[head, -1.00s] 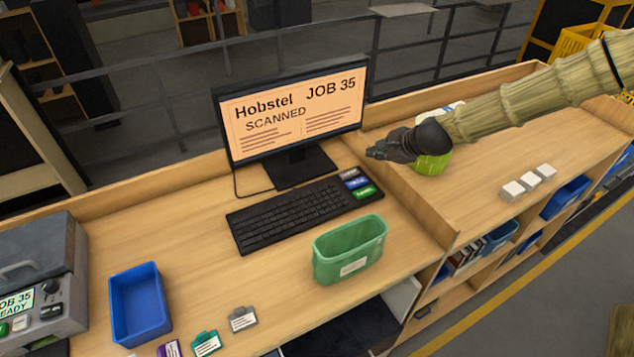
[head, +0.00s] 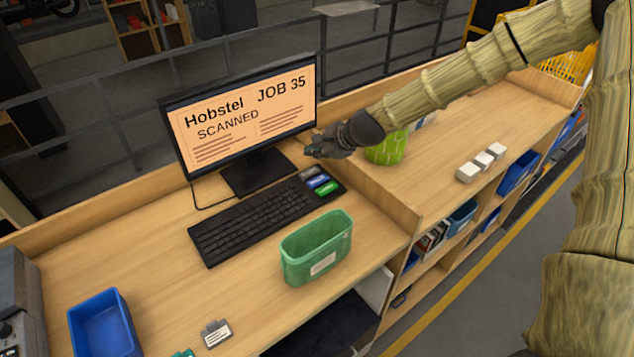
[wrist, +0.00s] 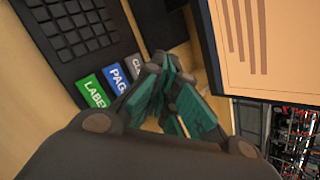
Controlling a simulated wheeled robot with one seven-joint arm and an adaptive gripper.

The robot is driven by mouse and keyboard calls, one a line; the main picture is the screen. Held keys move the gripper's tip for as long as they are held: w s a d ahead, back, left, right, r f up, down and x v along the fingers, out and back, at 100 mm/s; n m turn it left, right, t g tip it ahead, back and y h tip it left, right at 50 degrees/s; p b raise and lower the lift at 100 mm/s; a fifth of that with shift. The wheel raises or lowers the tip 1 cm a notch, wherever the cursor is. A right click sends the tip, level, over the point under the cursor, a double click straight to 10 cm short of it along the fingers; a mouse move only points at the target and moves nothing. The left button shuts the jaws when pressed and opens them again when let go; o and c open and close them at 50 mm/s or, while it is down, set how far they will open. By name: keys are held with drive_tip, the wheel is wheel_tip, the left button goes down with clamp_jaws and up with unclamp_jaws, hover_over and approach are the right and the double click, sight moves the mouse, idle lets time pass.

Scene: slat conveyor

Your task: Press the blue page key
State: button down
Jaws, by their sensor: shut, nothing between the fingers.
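The blue page key (head: 317,182) sits at the right end of the black keyboard (head: 252,218), between a grey key (head: 309,172) and a green key (head: 327,189). In the wrist view the blue key (wrist: 117,78) reads "PAG", its end hidden by my gripper. The green key (wrist: 93,91) reads "LABE", and the grey key (wrist: 137,64) shows "CL". My gripper (head: 312,150) is shut and empty, above the desk near the monitor's lower right corner, beyond the keys. In the wrist view its teal fingertips (wrist: 177,98) are together, beside the keys and apart from them.
The monitor (head: 242,115) stands behind the keyboard, close to my gripper, showing "Hobstel JOB 35 SCANNED". A green bin (head: 316,250) stands in front of the keys. A low wooden divider lies right of them. A blue tray (head: 103,325) is at lower left.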

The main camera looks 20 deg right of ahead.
sight(316, 181)
drive_tip(key=shift+f+b, duration=2.45)
drive_tip(key=shift+f, duration=1.2)
drive_tip(key=shift+f+b, duration=0.35)
drive_tip(key=shift+f, duration=0.1)
